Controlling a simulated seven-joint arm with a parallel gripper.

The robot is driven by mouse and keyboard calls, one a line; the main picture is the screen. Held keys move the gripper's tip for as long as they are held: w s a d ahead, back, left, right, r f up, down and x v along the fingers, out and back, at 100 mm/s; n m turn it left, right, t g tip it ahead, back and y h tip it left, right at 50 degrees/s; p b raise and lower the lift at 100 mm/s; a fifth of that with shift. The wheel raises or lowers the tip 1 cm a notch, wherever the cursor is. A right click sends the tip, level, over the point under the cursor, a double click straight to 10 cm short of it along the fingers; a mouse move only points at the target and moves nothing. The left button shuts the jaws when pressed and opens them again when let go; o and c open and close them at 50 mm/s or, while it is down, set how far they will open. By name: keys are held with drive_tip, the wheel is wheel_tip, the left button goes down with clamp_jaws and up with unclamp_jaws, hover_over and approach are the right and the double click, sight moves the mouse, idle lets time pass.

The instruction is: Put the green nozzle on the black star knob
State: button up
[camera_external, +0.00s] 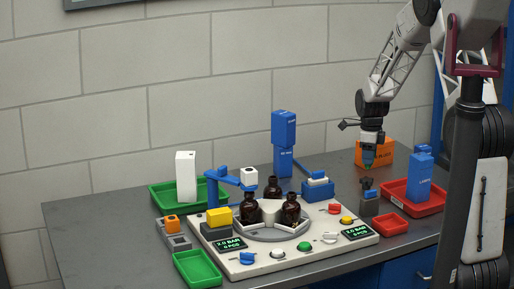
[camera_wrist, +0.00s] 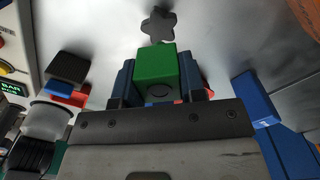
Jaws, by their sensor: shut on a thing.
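The green nozzle (camera_wrist: 155,68) is a block-like green piece between the two fingers of my gripper (camera_wrist: 157,82) in the wrist view. My gripper is shut on it. In the external view my gripper (camera_external: 370,148) hangs at the right side of the table, with a small bit of the green nozzle (camera_external: 367,163) showing below it. The black star knob (camera_wrist: 157,24) shows dark grey and star-shaped on the grey surface, just beyond the nozzle in the wrist view. The nozzle appears apart from it. I cannot make out the knob in the external view.
An orange box (camera_external: 388,152) stands behind my gripper. A blue box (camera_external: 421,178) stands in a red tray (camera_external: 399,204) to the right. The white panel (camera_external: 240,268) with brown bottles (camera_external: 291,208) is to the left.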

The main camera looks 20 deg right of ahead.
drive_tip(key=shift+f, duration=1.8)
drive_tip(key=shift+f, duration=0.15)
drive_tip(key=o, duration=0.9)
wheel_tip(320, 180, up, 12)
drive_tip(key=shift+r, duration=0.2)
